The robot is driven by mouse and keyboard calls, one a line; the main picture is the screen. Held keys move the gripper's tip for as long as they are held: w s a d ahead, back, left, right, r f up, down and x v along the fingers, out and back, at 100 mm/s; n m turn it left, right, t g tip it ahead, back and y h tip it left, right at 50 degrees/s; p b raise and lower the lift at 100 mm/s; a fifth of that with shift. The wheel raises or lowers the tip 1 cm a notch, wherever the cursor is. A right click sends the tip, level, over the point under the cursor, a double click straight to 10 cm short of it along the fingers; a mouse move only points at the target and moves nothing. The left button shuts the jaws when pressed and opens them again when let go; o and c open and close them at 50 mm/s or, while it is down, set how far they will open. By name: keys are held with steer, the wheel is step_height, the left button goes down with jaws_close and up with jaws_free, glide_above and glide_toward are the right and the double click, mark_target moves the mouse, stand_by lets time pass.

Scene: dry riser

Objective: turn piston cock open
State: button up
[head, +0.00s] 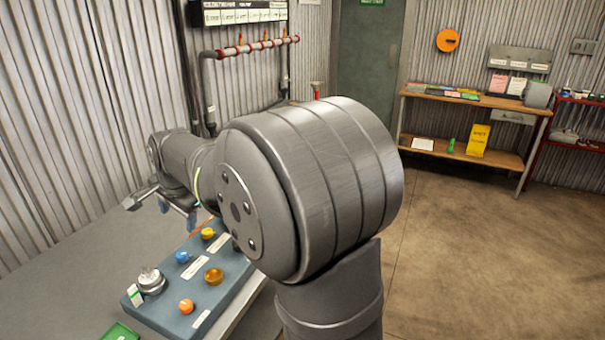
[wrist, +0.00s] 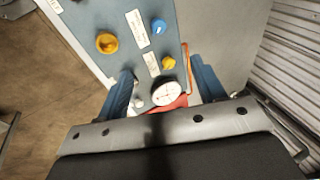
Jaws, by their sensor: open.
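A blue-grey panel (head: 158,312) on the bench carries several controls. They include a blue knob (head: 183,257), a small yellow knob (head: 208,233), a larger amber knob (head: 214,276), an orange button (head: 186,306) and a silver switch (head: 151,281). I cannot tell which part is the piston cock. My gripper (wrist: 165,82) is open over the panel's far end, its blue fingers apart. A round white gauge (wrist: 164,92) and a red part (wrist: 176,104) below it show between the fingers. The small yellow knob (wrist: 168,62) is just beyond them. My arm hides the panel's far end in the head view.
A green tray (head: 121,332) lies at the near edge. The grey bench (head: 60,275) is clear left of the panel. A wooden shelf table (head: 480,100) stands far right.

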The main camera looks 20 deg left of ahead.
steer(key=shift+c, duration=0.8)
steer(key=n+g, duration=0.1)
steer(key=n, duration=1.6)
glide_toward(182, 254)
steer(key=x, duration=0.8)
steer(key=shift+f, duration=0.25)
steer(key=c, duration=1)
steer(key=shift+o, duration=0.2)
steer(key=shift+m, duration=0.3)
